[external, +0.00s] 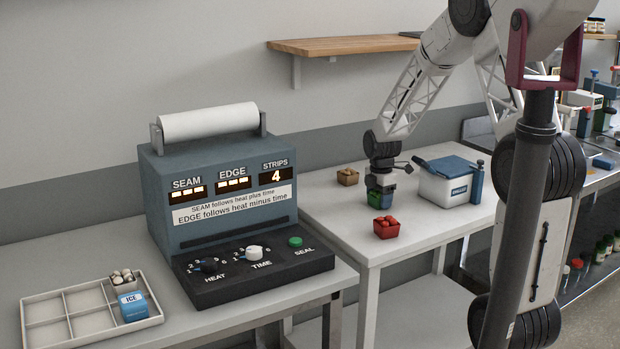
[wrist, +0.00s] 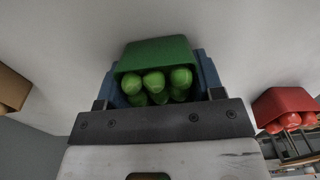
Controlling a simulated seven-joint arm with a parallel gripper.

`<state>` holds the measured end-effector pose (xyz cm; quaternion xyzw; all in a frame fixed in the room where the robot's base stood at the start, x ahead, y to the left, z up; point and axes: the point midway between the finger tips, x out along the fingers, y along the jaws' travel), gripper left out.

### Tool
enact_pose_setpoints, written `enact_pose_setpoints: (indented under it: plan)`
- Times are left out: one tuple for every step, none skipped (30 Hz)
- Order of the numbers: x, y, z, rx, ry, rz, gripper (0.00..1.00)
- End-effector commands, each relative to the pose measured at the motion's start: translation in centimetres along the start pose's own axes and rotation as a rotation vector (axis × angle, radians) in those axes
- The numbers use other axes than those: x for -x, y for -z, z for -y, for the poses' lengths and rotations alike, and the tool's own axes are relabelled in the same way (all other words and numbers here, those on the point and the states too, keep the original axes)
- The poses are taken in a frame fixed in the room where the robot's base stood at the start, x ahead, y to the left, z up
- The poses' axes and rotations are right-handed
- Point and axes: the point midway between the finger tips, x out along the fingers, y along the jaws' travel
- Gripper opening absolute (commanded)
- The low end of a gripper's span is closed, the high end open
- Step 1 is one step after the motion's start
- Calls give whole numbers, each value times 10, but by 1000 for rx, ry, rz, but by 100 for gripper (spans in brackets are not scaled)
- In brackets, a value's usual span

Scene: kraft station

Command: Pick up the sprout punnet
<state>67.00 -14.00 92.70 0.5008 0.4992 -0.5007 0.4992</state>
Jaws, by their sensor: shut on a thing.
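The sprout punnet is a small green tub of round green sprouts (wrist: 155,52), seen in the middle of the wrist view. My gripper (wrist: 160,90) is shut on it, with blue finger parts showing on both sides of the tub. In the external view the green punnet (external: 379,205) shows low between the fingers of my gripper (external: 381,192), at the right-hand table. I cannot tell whether its base touches the table top.
A red punnet (external: 386,228) stands just in front, a brown punnet (external: 347,176) behind left. A white cool box with a blue lid (external: 448,182) is to the right. The sealing machine (external: 225,200) and a divided tray (external: 80,318) with an ICE pack (external: 133,306) are on the left table.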

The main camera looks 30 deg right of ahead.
Motion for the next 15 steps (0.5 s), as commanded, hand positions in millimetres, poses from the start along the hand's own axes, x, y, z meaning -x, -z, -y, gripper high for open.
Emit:
enact_pose_setpoints:
  plan:
    - [0, 0, 0, 0, 0, 0, 38]
    - [0, 0, 0, 0, 0, 0, 38]
    - [1, 0, 0, 0, 0, 0, 38]
    - [2, 0, 0, 0, 0, 0, 38]
    - [3, 0, 0, 0, -1, 0, 38]
    - [5, 0, 0, 0, -1, 0, 38]
    - [6, 0, 0, 0, -1, 0, 38]
    - [8, 0, 0, 0, -1, 0, 38]
    - [12, 0, 0, 0, -2, 0, 38]
    - [15, 0, 0, 0, -2, 1, 38]
    - [18, 0, -1, 0, -3, 1, 38]
    - [23, 0, -1, 0, -3, 1, 38]
    - [27, 0, 0, 0, -3, 1, 38]
    - [31, 0, 0, 0, -3, 1, 38]
    - [36, 0, -1, 0, -3, 1, 38]
